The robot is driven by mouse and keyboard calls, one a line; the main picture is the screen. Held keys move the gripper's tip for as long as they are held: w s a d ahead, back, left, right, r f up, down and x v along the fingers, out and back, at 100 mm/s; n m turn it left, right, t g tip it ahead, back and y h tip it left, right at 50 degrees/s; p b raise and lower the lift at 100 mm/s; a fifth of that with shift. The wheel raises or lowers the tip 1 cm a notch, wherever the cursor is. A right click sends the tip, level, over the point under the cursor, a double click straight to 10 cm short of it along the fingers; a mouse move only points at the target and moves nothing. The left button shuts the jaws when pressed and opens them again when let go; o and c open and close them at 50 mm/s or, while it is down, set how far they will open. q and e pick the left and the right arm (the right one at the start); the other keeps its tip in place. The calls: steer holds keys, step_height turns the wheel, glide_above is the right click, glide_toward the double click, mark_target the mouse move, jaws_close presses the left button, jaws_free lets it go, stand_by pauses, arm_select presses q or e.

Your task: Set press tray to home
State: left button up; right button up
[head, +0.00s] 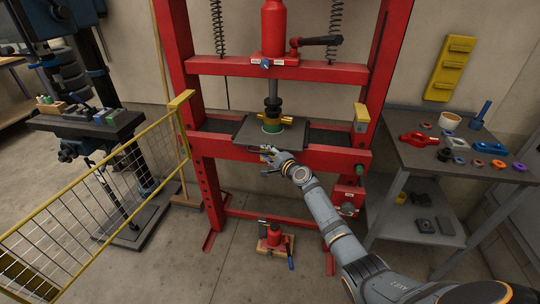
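The press tray (247,134) is a dark grey plate lying across the red press bed, under the ram. A green ring (272,128) with a brass-coloured part (274,119) stands on the tray, below the dark ram tip. My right gripper (266,159) reaches up from the lower right to the tray's front edge. It is too small in the picture to tell whether its fingers are closed on the edge or a handle there. My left gripper is not in view.
Red press uprights (202,150) flank the tray. A yellow mesh gate (100,195) stands open at the left. A grey side table (420,155) with loose rings and parts is at the right. A red bottle jack (273,236) sits on the floor below.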

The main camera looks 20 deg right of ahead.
steer(key=v, duration=1.1)
steer(key=shift+s, duration=0.35)
steer(key=shift+r, duration=0.1)
steer(key=s+d+f+n+g+h+p, duration=0.1)
steer(key=s+d+f+n+g+p, duration=0.15)
steer(key=f, duration=0.65)
steer(key=s+d+f+n+g+h+p, duration=0.15)
steer(key=s+f, duration=0.25)
steer(key=f, duration=0.5)
steer(key=s+f+n+g+h+p, duration=0.2)
steer(key=s+f+n+g, duration=0.25)
steer(key=s+f, duration=1.1)
steer(key=s+a+f+n+g+p, duration=0.1)
steer(key=s+a+f+n+g, duration=0.1)
steer(key=s, duration=0.8)
steer(key=s+a+f+n+g+p, duration=0.1)
steer(key=s+f+n, duration=0.3)
steer(key=s, duration=0.6)
steer(key=s+a+f+n+g+p, duration=0.1)
steer(key=s+a+f+n+g, duration=0.2)
steer(key=s, duration=0.8)
step_height(320, 180, down, 3)
steer(key=shift+a+r+p, duration=0.1)
steer(key=shift+a+p, duration=0.25)
